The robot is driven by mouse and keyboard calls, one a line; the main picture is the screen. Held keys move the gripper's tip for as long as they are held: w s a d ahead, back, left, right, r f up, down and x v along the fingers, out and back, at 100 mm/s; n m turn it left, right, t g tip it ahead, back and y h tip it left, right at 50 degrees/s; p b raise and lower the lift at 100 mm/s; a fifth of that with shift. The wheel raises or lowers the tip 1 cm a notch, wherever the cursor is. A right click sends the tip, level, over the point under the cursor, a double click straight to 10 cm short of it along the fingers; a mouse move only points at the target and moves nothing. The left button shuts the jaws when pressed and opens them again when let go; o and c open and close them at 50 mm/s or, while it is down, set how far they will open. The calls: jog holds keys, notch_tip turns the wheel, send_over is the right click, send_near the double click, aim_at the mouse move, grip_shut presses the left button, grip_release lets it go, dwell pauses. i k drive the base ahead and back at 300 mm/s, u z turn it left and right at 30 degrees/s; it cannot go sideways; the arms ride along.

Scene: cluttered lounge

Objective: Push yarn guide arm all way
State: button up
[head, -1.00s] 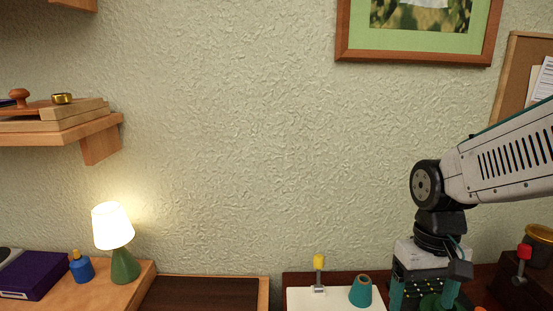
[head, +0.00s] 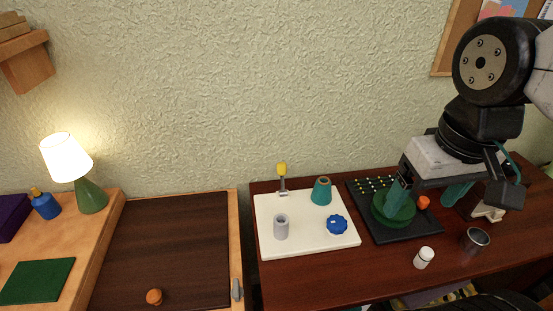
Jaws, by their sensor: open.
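My gripper (head: 421,206) is at the right in the head view, pointing down with its two teal fingers spread apart. It is over a black board (head: 408,236) that bears a round green piece (head: 393,212) and rows of small pale pegs (head: 377,183). An orange knob (head: 423,202) shows between the fingers, and nothing looks gripped. I cannot tell whether the left finger touches the green piece. No part is clearly the yarn guide arm; a yellow-tipped upright lever (head: 282,176) stands on a white board (head: 304,248) to the left, beside a teal cone (head: 322,191).
The white board also holds a grey cylinder (head: 281,227) and a blue knob (head: 337,224). A lamp (head: 70,165) stands far left. The dark panel (head: 165,245) is mostly bare.

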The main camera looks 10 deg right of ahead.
aim_at(281, 167)
jog(key=z, duration=0.8)
jog(key=k, duration=0.95)
jog(key=u, duration=0.8)
jog(key=i, duration=1)
